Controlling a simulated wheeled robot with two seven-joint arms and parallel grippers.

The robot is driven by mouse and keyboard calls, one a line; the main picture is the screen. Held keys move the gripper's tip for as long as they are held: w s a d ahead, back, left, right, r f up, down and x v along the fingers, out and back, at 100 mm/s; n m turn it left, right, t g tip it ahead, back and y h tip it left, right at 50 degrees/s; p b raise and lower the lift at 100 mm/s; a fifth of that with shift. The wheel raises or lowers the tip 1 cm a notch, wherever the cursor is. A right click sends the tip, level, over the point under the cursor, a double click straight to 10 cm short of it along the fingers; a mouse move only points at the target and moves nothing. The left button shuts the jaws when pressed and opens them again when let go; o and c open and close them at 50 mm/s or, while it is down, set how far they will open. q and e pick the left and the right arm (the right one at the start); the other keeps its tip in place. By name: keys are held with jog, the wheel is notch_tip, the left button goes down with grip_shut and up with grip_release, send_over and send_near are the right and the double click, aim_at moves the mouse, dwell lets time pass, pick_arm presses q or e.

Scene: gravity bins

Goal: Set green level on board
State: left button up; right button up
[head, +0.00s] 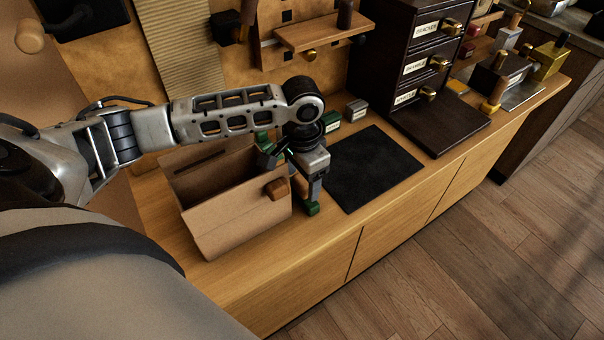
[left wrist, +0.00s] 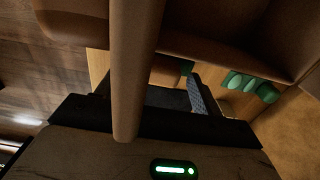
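My left gripper (head: 308,185) points down at the right end of a brown bin (head: 238,215), between the bin and a dark flat board (head: 372,168). A green piece (head: 312,208) shows at the gripper's lower end, and more green shows at its left, by the bin. I cannot tell whether these are parts of one green level. In the left wrist view, green rounded pieces (left wrist: 268,92) show beside brown walls. A brown bar crosses close to the camera and hides much of the finger area, so the grip is unclear. My right gripper is in neither view.
A wooden knob (head: 276,187) sticks out of the bin's front. A small green labelled box (head: 331,121) and a grey box (head: 357,110) stand behind the board. A dark drawer cabinet (head: 415,60) stands behind right. The board's top is clear. A small shelf (head: 320,33) overhangs at the back.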

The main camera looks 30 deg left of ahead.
aim_at(302, 181)
pick_arm(q)
notch_tip(302, 181, up, 16)
jog(key=shift+s, duration=0.15)
dwell(0.5)
jog(key=shift+d, duration=0.1)
dwell(0.6)
